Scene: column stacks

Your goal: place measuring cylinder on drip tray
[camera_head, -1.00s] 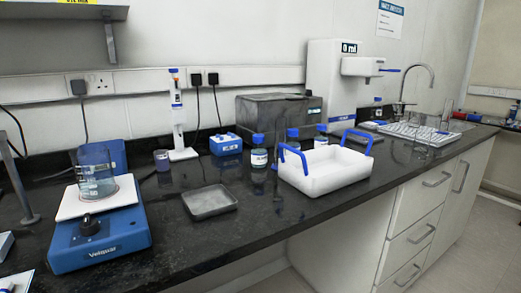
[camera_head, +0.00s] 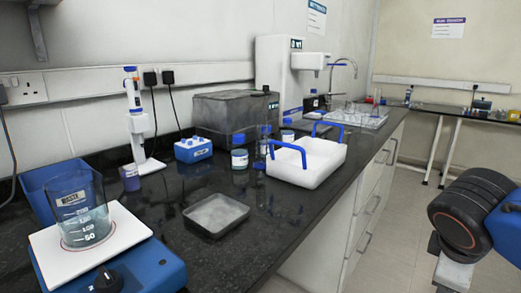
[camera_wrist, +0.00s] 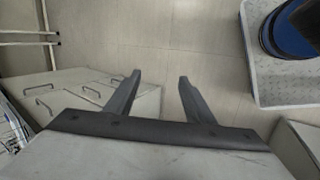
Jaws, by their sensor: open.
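I cannot clearly make out a measuring cylinder. A slim, clear upright piece (camera_head: 376,97) by the white rack at the far end of the bench may be it, but it is too small to tell. A flat dark plate below the white dispenser's spout (camera_head: 320,124) may be the drip tray. A shallow grey metal tray (camera_head: 216,213) lies empty on the near bench. My gripper (camera_wrist: 159,82) shows in the wrist view, open and empty, its two fingers apart above the floor. It touches neither bench nor objects there.
A white carrier with blue handles (camera_head: 308,162) stands near the bench's front edge, with blue-capped bottles (camera_head: 240,158) behind it. A beaker (camera_head: 82,220) stands on a blue stirrer at front left. The floor (camera_head: 405,200) right of the bench is open.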

